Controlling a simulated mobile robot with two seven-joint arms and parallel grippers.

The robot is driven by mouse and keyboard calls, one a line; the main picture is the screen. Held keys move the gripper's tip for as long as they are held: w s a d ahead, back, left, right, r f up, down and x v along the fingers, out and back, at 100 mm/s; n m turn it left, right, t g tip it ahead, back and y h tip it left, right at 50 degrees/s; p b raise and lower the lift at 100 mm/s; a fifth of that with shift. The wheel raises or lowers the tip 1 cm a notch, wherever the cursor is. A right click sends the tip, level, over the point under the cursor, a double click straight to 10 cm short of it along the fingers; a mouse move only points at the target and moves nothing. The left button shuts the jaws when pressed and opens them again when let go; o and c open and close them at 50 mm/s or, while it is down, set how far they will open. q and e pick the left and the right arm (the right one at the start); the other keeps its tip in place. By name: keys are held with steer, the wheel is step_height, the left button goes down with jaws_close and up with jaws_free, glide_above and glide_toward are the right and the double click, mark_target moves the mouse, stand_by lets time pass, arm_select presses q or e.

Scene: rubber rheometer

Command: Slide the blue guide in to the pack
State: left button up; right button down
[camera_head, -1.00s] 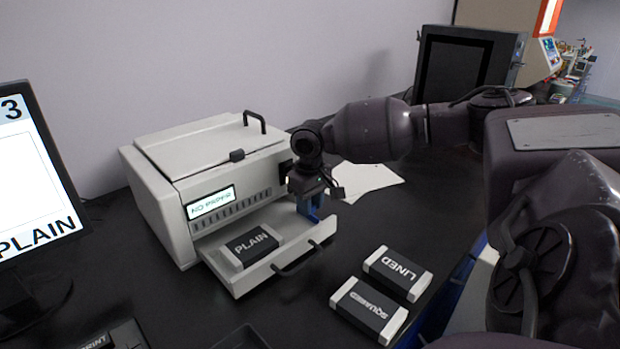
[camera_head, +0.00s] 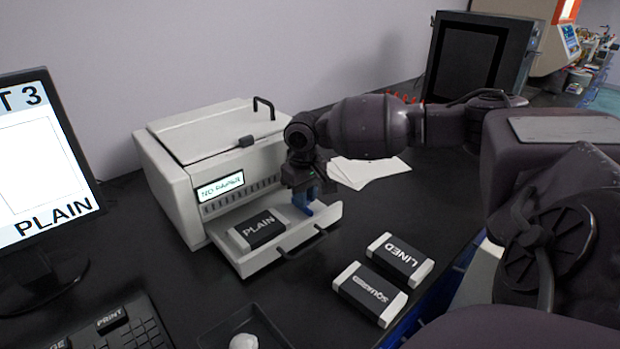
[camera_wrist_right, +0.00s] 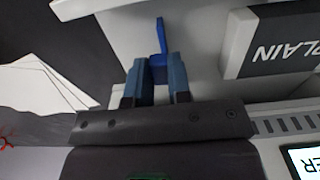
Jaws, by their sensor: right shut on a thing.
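The blue guide (camera_head: 308,208) stands in the open paper tray (camera_head: 327,215) of the printer, to the right of the pack. It also shows in the right wrist view (camera_wrist_right: 160,42), between my fingers. The pack (camera_head: 259,229), a dark block with white ends marked PLAIN, lies in the tray; its near part shows in the wrist view (camera_wrist_right: 275,45). A gap of bare tray separates guide and pack. My right gripper (camera_wrist_right: 157,72) points down into the tray, shut on the guide; its fingers are partly hidden in the head view. My left gripper is not in view.
The printer (camera_head: 170,190) display reads NO PAPER. Packs marked LINED (camera_head: 400,258) and SQUARED (camera_head: 369,294) lie on the black table right of the tray. Loose white sheets (camera_head: 375,172) lie behind my gripper. A monitor (camera_head: 45,170) and keyboard (camera_head: 120,328) are at left.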

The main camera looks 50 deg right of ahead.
steer(key=c, duration=1)
jaws_free()
steer(key=shift+c, duration=0.2)
step_height(320, 180, up, 11)
steer(key=p, duration=0.2)
steer(key=shift+p, duration=0.35)
steer(key=shift+f, duration=0.1)
